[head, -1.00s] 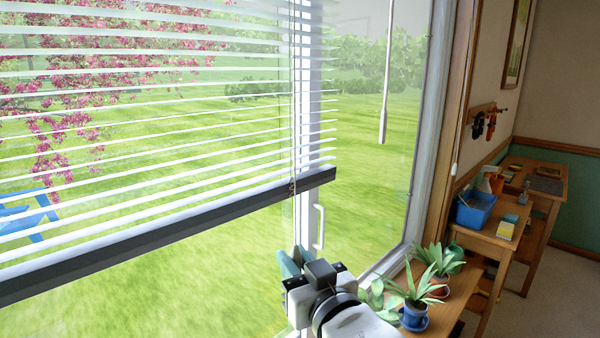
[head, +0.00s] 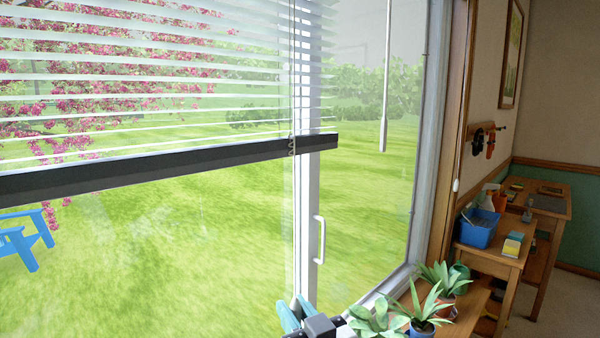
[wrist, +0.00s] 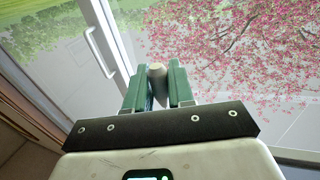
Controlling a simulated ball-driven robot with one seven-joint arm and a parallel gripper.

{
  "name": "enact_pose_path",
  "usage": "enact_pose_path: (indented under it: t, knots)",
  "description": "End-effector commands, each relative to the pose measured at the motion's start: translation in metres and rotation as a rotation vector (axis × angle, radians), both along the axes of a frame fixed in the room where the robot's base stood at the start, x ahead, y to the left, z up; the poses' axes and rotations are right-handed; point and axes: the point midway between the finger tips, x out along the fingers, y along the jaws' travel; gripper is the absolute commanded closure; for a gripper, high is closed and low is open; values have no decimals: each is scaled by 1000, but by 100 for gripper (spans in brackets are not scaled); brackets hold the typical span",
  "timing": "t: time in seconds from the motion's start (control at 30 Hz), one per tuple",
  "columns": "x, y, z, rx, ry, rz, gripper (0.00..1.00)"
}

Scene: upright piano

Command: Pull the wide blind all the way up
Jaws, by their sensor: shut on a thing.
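The wide blind has white slats (head: 120,98) and a dark bottom rail (head: 170,162) that hangs across the upper part of the window, sloping up to the right in the head view. A thin pull cord (head: 293,90) with a beaded part runs down near its right end. My gripper (head: 291,312) is low at the bottom edge of the head view, below the rail. In the wrist view, its green fingers (wrist: 158,82) are shut on a pale, rounded cord knob (wrist: 157,73). The cord just above the knob is hard to make out.
A white window handle (head: 320,240) is on the frame right of the cord. A grey wand (head: 385,85) hangs farther right. Potted plants (head: 425,310) stand on a wooden shelf close right of my gripper. A blue bin (head: 479,228) sits on a table behind.

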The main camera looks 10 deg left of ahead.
Motion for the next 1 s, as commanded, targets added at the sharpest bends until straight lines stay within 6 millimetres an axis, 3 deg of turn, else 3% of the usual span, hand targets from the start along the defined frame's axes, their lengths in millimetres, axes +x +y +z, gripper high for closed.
enact_pose_path:
  t: [0.07,0.47,1.0]
  knots:
    - [0,-1,-15,-4,7,-2,100]
    - [0,-1,-18,-4,7,-2,100]
    - [0,-1,-92,-3,8,-2,100]
